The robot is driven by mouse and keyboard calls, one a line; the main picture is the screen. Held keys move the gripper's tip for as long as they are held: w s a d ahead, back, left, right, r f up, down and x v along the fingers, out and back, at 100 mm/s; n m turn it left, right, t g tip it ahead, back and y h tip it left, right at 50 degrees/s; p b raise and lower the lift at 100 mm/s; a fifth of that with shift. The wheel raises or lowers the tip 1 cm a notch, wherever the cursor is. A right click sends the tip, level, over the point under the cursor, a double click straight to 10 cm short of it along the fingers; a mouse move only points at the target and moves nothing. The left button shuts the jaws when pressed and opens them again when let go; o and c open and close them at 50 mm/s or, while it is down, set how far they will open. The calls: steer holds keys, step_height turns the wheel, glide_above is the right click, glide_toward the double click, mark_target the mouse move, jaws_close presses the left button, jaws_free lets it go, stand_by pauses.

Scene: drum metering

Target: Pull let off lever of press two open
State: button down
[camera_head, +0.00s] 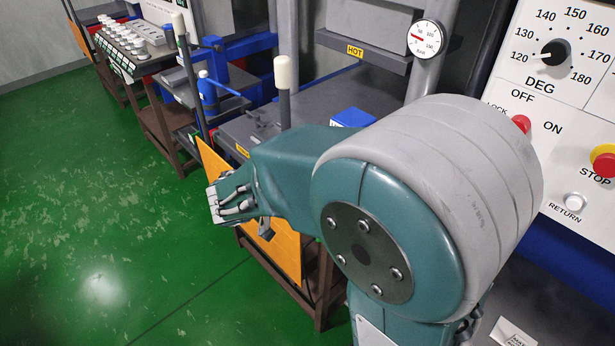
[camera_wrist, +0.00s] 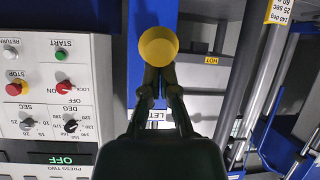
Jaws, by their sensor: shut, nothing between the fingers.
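The wrist view is upside down. In it my gripper (camera_wrist: 158,74) has its dark fingers together with nothing between them. A round yellow knob (camera_wrist: 158,46), seen end-on, lies right at the fingertips; I take it for the let off lever's. I cannot tell whether they touch. A white label reading "LET" (camera_wrist: 155,117) shows partly behind the fingers. In the head view a blue box (camera_head: 352,118) stands beside my arm, and no yellow knob shows; my arm may hide it. What appears to be my gripper (camera_head: 230,205) is left of the large teal joint.
The press two control panel (camera_wrist: 47,85) is left of my fingers in the wrist view. It also shows at the right in the head view (camera_head: 558,125). A cream-topped upright lever (camera_head: 283,75), an orange board (camera_head: 281,250) and a gauge (camera_head: 426,39) stand nearby. Green floor (camera_head: 90,220) is clear at left.

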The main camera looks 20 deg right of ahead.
steer(key=shift+s+a+f, duration=0.1)
steer(key=shift+s+f, duration=0.05)
steer(key=shift+f, duration=0.35)
stand_by(0.4)
